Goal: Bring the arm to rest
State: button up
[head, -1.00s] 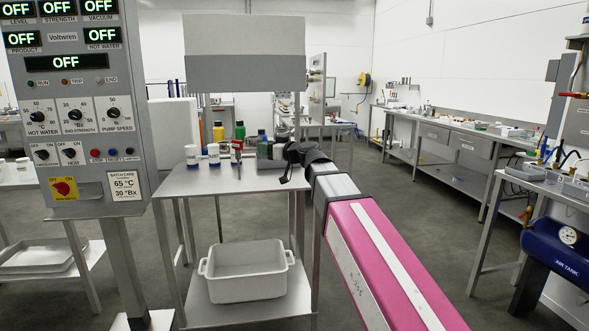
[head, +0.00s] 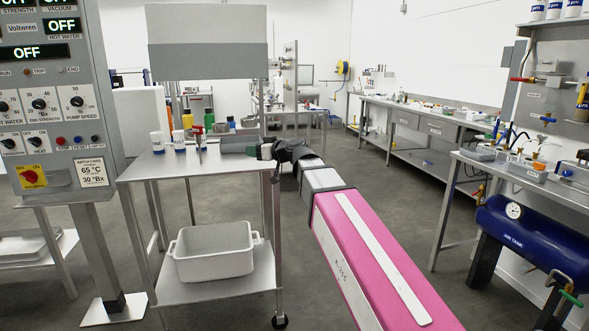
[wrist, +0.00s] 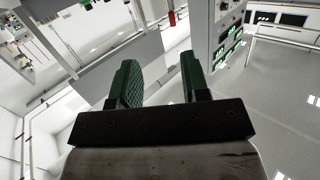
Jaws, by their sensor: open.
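My arm, with its pink link, reaches forward from the lower right of the head view. My gripper (head: 252,151) is at its far end, near the right edge of the steel cart (head: 150,166). In the wrist view my gripper (wrist: 160,85) shows two green-padded fingers apart, with nothing between them. The wrist view is tilted, with the control panel (wrist: 228,40) at its upper right. Where the fingertips stand in height against the cart top is hard to tell.
The control panel (head: 50,100) stands at the left, its displays reading OFF. White-lidded jars (head: 180,136) and coloured bottles are on the cart, and a white tub (head: 214,252) is on its lower shelf. A blue air tank (head: 530,235) is at the right. Open floor lies between cart and right bench.

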jog(key=s+d+f+m+g+h, duration=0.1)
jog(key=d+f+m+h, duration=0.1)
jog(key=d+f, duration=0.5)
jog(key=s+d+f+m+g+h, duration=0.1)
jog(key=s+d+f+h, duration=0.15)
jog(key=f, duration=0.75)
jog(key=s+d+f+m+g+h, duration=0.15)
jog(key=d+f, duration=0.25)
jog(key=f, duration=0.5)
jog(key=s+d+f+m+g+h, duration=0.2)
jog(key=s+d+f, duration=0.4)
jog(key=d+f, duration=0.3)
jog(key=s+d+f+m+g+h, duration=0.3)
jog(key=s+d+f+m+h, duration=0.1)
jog(key=s+d+f, duration=0.3)
notch_tip(320, 180, down, 2)
jog(key=shift+s+d+f+h, duration=0.15)
jog(key=shift+d+f+h, duration=0.1)
jog(key=shift+d+h, duration=0.75)
jog(key=shift+d, duration=0.1)
